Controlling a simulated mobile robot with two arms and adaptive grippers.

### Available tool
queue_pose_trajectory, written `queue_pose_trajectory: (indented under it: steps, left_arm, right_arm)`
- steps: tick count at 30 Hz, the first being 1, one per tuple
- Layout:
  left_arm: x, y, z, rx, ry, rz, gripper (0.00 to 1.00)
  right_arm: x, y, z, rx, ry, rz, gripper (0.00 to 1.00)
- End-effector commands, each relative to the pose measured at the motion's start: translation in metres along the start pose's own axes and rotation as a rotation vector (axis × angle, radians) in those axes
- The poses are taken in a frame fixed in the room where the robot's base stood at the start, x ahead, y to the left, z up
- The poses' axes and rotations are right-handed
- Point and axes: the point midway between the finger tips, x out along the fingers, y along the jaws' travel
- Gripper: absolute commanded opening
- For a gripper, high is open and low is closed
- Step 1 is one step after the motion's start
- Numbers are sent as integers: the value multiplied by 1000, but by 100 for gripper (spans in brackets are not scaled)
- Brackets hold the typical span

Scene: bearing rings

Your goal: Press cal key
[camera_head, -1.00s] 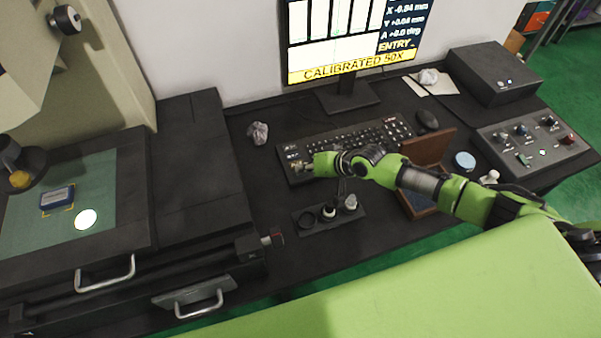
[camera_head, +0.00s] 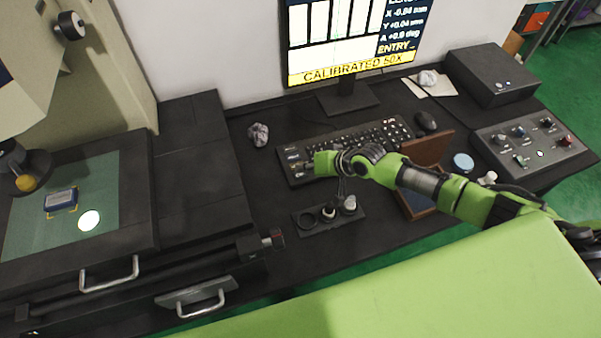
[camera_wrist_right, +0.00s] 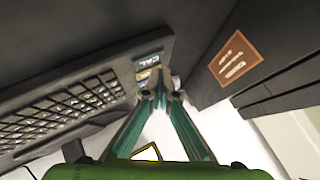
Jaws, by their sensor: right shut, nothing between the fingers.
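The black keyboard (camera_head: 347,142) lies on the desk under the monitor, with larger labelled keys at its left end. In the right wrist view, a pale key marked CAL (camera_wrist_right: 149,61) shows at the keyboard's end, beside a tan key (camera_wrist_right: 143,75). My right gripper (camera_wrist_right: 161,94) is shut and empty, its tips just short of these keys in that view; contact cannot be told. In the head view the right gripper (camera_head: 308,171) is over the keyboard's left end and partly hides it. The monitor (camera_head: 340,72) reads "CALIBRATED 50X". My left gripper is not in view.
A holder (camera_head: 318,219) with dark rings stands in front of the keyboard. A crumpled ball (camera_head: 258,134) lies left of it, a mouse (camera_head: 426,121) right. A brown case (camera_head: 428,149) stands near my right arm. A control box (camera_head: 530,143) is at the right.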

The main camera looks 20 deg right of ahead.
Motion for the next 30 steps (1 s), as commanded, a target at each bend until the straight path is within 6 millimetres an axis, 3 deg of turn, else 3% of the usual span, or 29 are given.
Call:
queue_pose_trajectory:
  steps: [5, 19, 30]
  left_arm:
    - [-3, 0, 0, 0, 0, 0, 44]
    - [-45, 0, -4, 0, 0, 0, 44]
    - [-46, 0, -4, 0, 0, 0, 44]
  right_arm:
    - [-2, -2, -2, 0, 1, -1, 0]
    - [-34, -25, -25, 0, 0, 0, 0]
    - [-35, -25, -26, 0, 0, 0, 0]
